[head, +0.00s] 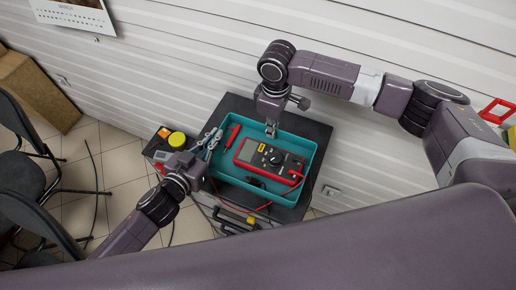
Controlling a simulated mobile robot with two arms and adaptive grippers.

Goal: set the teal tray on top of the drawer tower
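The teal tray (311,155) lies over the dark top of the drawer tower (314,131) in the head view. It holds a red and dark multimeter (269,159), a red screwdriver-like tool (231,135) and a red lead. I cannot tell whether the tray rests fully on the top. My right gripper (271,130) points down at the tray's far rim. My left gripper (203,168) is at the tray's left side. The finger openings are too small or hidden to read, so I cannot tell whether either gripper grips the rim.
Left of the tower is a dark box (158,147) with a yellow round item (177,139). Black chairs (28,150) and a cardboard box (38,90) stand farther left. A white slatted wall (190,60) is close behind the tower. Tiled floor lies between chairs and tower.

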